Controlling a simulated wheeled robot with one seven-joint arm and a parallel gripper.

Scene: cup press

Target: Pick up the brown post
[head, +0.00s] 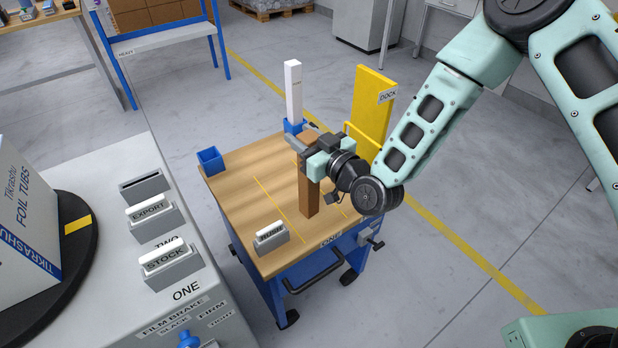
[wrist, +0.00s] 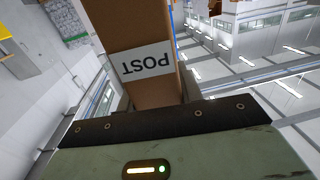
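The brown post (head: 309,198) is upright over the wooden top of the blue cart, with its foot at or very near the surface; I cannot tell whether there is a gap below. My gripper (head: 308,158) reaches in from the right and is around its upper part, with a bit of the post showing above the fingers. In the wrist view the brown post (wrist: 145,40) fills the space between the fingers, which lie against both sides. Its white label reads POST, upside down. The gripper looks shut on it.
A white post (head: 293,92) stands in a blue holder behind my gripper. A yellow DOCK panel (head: 373,105) rises at the cart's back right. A blue cup (head: 210,160) and a RUSH card holder (head: 271,237) sit on the cart top (head: 245,190). A grey counter is at left.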

